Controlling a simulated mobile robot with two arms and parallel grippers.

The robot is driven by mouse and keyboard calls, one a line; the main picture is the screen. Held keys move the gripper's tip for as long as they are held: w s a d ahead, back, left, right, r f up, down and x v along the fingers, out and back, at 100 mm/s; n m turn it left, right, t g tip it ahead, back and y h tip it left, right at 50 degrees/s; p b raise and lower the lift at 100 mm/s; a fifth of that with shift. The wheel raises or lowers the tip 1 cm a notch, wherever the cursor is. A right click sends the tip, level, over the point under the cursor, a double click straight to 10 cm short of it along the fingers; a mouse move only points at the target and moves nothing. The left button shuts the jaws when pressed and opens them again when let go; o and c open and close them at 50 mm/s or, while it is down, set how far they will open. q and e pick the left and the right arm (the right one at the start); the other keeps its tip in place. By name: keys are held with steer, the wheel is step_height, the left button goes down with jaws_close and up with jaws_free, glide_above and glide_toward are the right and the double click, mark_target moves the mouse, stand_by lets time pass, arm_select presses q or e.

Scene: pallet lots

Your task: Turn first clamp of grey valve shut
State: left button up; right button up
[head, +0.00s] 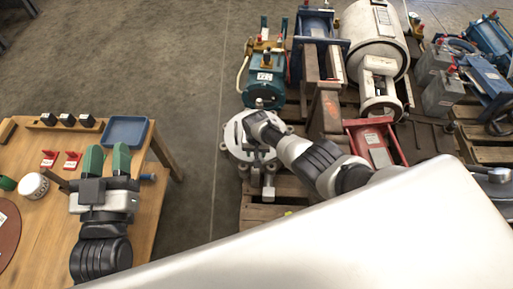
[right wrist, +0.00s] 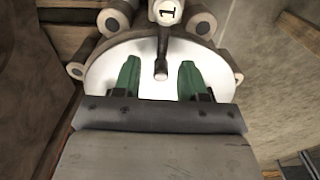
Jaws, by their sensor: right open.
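The grey valve (head: 237,136) is a pale round disc with lugs around its rim, on a pallet in the middle of the head view. In the right wrist view the valve's white face (right wrist: 105,76) fills the middle. A clamp marked 1 (right wrist: 166,12) is at its top edge, and its dark lever (right wrist: 161,62) points down between my fingers. My right gripper (right wrist: 158,66) is open, with one green finger on each side of the lever's end; I cannot tell if they touch it. My left gripper (head: 107,161) is open above the wooden table.
The table (head: 150,215) holds a blue tray (head: 125,131), red blocks (head: 72,160) and a white round tub (head: 33,186). A teal pump (head: 263,88), a white tank (head: 372,30) and a red frame (head: 372,145) crowd the pallets. Bare floor (head: 200,90) lies between table and pallets.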

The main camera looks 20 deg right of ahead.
steer(key=shift+r+p, duration=0.3)
step_height(320, 180, up, 2)
steer(key=shift+r+p, duration=0.15)
steer(key=shift+p, duration=0.75)
arm_select(q)
steer(key=s+a+f+g+y+p, duration=0.1)
steer(key=s+a+f+g+y, duration=0.2)
steer(key=f+g, duration=0.6)
arm_select(e)
steer(key=shift+r, duration=0.85)
step_height(320, 180, up, 3)
steer(key=p, duration=0.2)
steer(key=shift+r+p, duration=0.2)
steer(key=shift+p, duration=0.2)
arm_select(q)
steer(key=s+a+f+g+y+p, duration=0.1)
steer(key=s+a+f+g, duration=0.2)
steer(key=s+g, duration=0.4)
steer(key=s, duration=0.3)
steer(key=shift+n+g+y+p, duration=0.3)
steer(key=shift+n+y+p, duration=0.1)
arm_select(e)
step_height(320, 180, up, 3)
steer(key=shift+f, duration=0.1)
